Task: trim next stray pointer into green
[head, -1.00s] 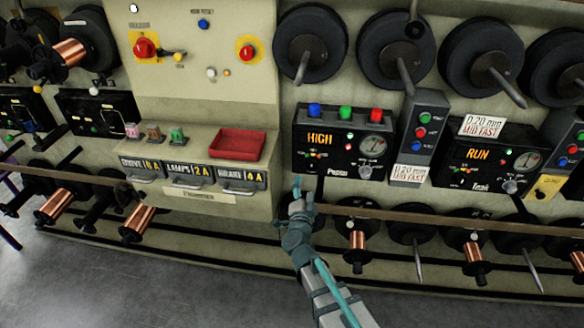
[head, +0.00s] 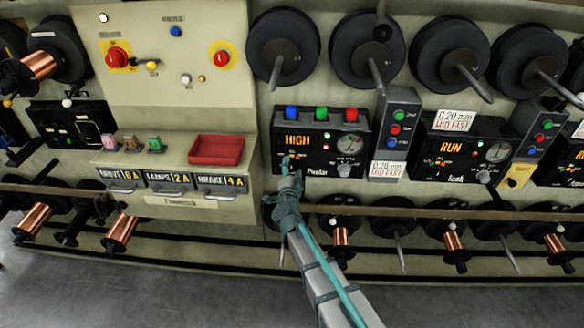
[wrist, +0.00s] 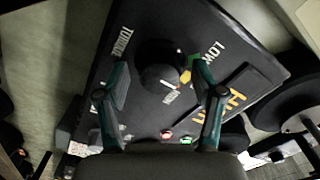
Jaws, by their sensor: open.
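The black control panel (head: 318,150) reads HIGH in orange and carries a round gauge (head: 351,144) and a grey knob (head: 345,170). My gripper (head: 291,177) is in front of its lower left part, by a small coloured scale. In the wrist view, my open gripper (wrist: 160,88) has one finger on each side of a round black knob (wrist: 156,62) with a pale pointer mark. Yellow and green marks show beside the knob, near the word LOW. I cannot tell whether the fingers touch the knob. The gauge needle is too small to read.
Blue, green and red lamps (head: 321,113) stand on the panel's top edge. A switch box (head: 402,130) and a panel reading RUN (head: 465,150) are to the right. A red tray (head: 216,149) is on the left ledge. A rail (head: 400,211) and spools run below.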

